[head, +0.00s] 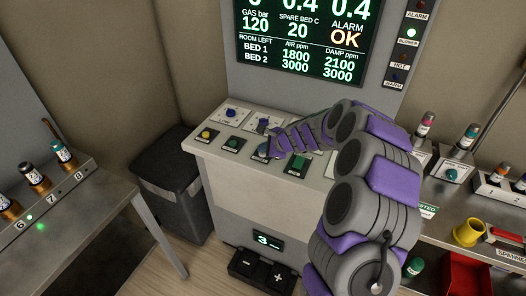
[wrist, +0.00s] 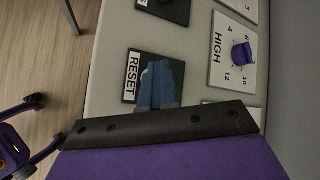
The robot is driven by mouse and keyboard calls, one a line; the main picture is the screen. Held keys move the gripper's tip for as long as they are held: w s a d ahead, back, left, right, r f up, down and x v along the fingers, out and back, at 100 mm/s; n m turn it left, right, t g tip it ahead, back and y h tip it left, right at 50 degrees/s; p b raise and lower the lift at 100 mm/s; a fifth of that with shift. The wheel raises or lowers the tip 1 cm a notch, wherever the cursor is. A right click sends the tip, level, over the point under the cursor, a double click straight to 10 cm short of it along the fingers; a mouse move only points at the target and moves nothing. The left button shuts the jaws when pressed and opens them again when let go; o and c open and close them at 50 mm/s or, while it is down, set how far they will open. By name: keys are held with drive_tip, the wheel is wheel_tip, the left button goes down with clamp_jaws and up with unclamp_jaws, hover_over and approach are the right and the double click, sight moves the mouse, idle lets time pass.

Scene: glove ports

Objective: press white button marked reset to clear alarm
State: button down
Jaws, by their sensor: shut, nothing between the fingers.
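The black plate marked RESET (wrist: 131,75) is in the middle of the wrist view, on the sloping grey console. My gripper's blue-grey fingers (wrist: 158,68) are shut together and empty, and lie over the plate beside the label. They hide the white button, so I cannot tell whether they touch it. In the head view my gripper (head: 270,151) reaches down to the console top (head: 222,151), between a green button (head: 233,142) and a green square control (head: 299,162). The screen (head: 303,38) above reads ALARM OK.
A yellow button (head: 207,134) and blue knobs (head: 231,112) are close by on the console. A purple knob (wrist: 242,53) marked HIGH is near in the wrist view. A dark bin (head: 174,180) stands left. A bench with vials and a yellow cup (head: 468,232) is right.

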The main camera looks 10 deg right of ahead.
sight(264, 154)
drive_tip(key=shift+r+p, duration=2.65)
drive_tip(key=shift+r, duration=0.25)
